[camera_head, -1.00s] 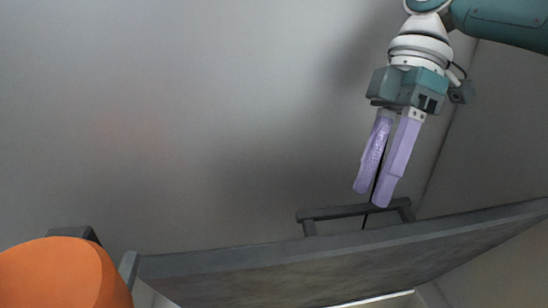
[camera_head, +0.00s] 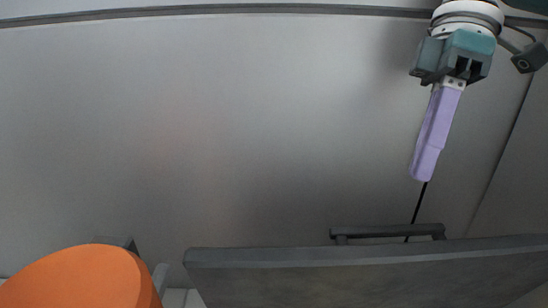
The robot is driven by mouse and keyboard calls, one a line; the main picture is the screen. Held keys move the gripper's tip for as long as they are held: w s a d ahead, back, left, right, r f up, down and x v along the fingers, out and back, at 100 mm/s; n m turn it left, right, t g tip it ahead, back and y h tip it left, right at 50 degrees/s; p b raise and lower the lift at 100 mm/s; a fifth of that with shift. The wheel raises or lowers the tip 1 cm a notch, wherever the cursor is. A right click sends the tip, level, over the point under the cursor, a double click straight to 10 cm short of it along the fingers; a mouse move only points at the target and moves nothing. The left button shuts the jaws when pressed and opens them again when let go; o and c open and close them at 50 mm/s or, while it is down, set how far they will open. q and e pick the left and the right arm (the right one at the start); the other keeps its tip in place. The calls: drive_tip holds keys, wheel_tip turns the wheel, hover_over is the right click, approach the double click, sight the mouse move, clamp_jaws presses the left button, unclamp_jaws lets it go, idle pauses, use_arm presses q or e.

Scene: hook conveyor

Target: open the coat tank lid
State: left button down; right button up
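A grey slab (camera_head: 370,258), which looks like the tank lid, crosses the lower right. A dark grey bar handle (camera_head: 388,231) stands at its far edge. My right gripper (camera_head: 420,172) hangs at the upper right, pointing down, its tip above and apart from the handle in the picture. Only one lilac finger shows; the other is hidden or lined up behind it, so I cannot see the gap. A thin black line runs from below the fingertip to the handle. My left gripper is not in view.
A large grey metal wall (camera_head: 230,130) fills the background, with a dark rail (camera_head: 230,9) along its top. A rounded orange object (camera_head: 80,280) sits at the bottom left beside a grey bracket. The space left of my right gripper looks clear.

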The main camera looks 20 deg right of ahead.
drive_tip(key=a+r+m+h+p, duration=0.1)
drive_tip(key=a+m, duration=0.1)
drive_tip(key=w+a+r+m+h+p, duration=0.1)
drive_tip(key=a+m+p, duration=0.1)
drive_tip(key=a+r+m+p, duration=0.1)
drive_tip(key=a+m, duration=0.1)
drive_tip(key=m, duration=0.1)
drive_tip(key=shift+w+a+r+t+h+p, duration=0.2)
drive_tip(key=shift+w+r+t+h+p, duration=0.1)
drive_tip(key=shift+r+t+h+p, duration=0.1)
clamp_jaws()
drive_tip(key=w+a+r+m+t+h+p, duration=0.1)
drive_tip(key=a+r+m+t+h+p, duration=0.1)
drive_tip(key=a+r+m+p, duration=0.35)
drive_tip(key=shift+m, duration=0.95)
drive_tip(key=shift+s+a+f+p, duration=0.45)
drive_tip(key=shift+s+f, duration=0.15)
drive_tip(key=shift+f, duration=1.55)
drive_tip(key=shift+s+a+f+p, duration=0.3)
drive_tip(key=shift+s+a+f, duration=0.25)
drive_tip(key=shift+f, duration=1.65)
drive_tip(key=shift+s+a+f+p, duration=0.4)
drive_tip(key=shift+s+f, duration=0.25)
drive_tip(key=shift+f, duration=1.5)
